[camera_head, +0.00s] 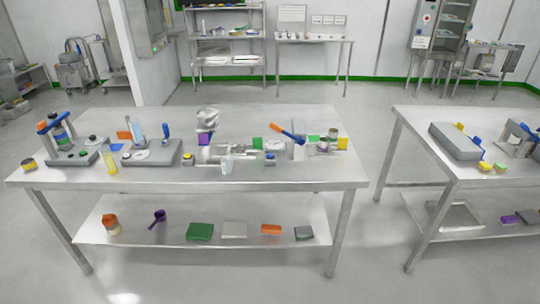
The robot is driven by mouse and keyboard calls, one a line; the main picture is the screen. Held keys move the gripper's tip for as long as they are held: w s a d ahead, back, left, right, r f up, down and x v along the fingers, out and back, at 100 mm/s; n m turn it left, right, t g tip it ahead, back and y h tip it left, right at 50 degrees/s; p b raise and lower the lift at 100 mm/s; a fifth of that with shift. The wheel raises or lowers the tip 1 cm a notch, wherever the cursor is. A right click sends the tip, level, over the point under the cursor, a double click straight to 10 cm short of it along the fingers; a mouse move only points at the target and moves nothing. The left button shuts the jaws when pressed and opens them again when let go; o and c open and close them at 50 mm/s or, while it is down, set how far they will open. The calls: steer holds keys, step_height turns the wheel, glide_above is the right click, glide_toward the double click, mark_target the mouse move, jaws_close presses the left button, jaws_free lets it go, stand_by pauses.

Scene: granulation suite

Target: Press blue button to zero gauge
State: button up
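My gripper is not in view. No gauge or blue button can be made out for certain at this size. On the near steel table (330,176), a grey device (150,157) with a pale disc has a blue upright handle (166,131). To its left stands a second grey device (70,158) with blue-topped parts. Right of the middle, a small bluish piece (270,157) sits at the edge of a cluster of metal parts; I cannot tell whether it is a button. A blue and orange lever (288,132) slants above that cluster.
A yellow cylinder (109,160), a clear beaker (227,165), a steel vessel (207,117) and coloured blocks crowd the tabletop. The lower shelf (180,234) holds several items, including a green box (200,231). A second table (430,150) stands right, across a floor gap.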

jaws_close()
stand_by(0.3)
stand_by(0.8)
